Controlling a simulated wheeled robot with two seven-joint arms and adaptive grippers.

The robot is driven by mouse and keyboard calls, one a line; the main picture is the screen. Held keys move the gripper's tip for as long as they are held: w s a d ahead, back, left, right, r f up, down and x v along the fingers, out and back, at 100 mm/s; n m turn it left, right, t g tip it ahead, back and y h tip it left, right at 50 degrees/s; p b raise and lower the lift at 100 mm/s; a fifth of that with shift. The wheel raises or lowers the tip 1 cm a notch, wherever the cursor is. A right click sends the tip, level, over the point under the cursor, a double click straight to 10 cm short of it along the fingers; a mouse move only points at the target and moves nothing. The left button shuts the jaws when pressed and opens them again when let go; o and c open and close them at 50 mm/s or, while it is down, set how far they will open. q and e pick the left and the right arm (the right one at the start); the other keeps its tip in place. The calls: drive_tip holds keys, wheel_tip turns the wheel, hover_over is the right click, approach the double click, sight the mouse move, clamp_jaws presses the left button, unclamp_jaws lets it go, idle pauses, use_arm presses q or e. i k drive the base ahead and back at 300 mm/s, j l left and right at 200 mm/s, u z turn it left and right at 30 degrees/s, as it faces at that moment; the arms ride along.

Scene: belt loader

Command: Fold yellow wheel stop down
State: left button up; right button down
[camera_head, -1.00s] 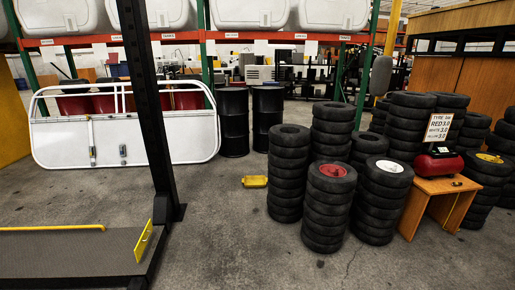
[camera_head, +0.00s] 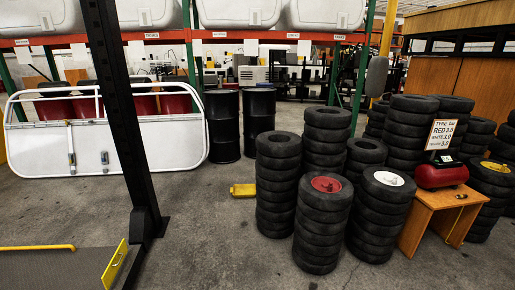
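A yellow wheel stop (camera_head: 115,265) stands raised at the right end of the grey ramp platform (camera_head: 60,268), at the lower left beside the foot of a black post. It is an upright, tilted plate along the platform's edge. A yellow bar (camera_head: 38,247) runs along the platform's far side. A separate yellow block (camera_head: 243,190) lies on the floor near the tyres. Neither of my grippers is in view.
A black post (camera_head: 128,130) rises beside the platform. Tyre stacks (camera_head: 323,220) and a small wooden table (camera_head: 440,205) with a red tank stand to the right. Black drums (camera_head: 222,125) and a white panel (camera_head: 110,145) stand behind. The floor (camera_head: 190,240) between is open.

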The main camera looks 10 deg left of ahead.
sight(108, 278)
drive_tip(key=i+u, duration=0.25)
drive_tip(key=i, duration=0.15)
drive_tip(key=i+u, duration=0.25)
drive_tip(key=i, duration=0.15)
drive_tip(key=i+u, duration=0.3)
drive_tip(key=i+l+u, duration=0.1)
drive_tip(key=i+u, duration=0.25)
drive_tip(key=i, duration=0.15)
drive_tip(key=i+u, duration=0.85)
drive_tip(key=i+j+u, duration=0.1)
drive_tip(key=i+u, duration=0.5)
drive_tip(key=u, duration=0.25)
drive_tip(key=i+j+u, duration=0.1)
drive_tip(key=i, duration=0.3)
drive_tip(key=i+j+u, duration=0.1)
drive_tip(key=i, duration=0.3)
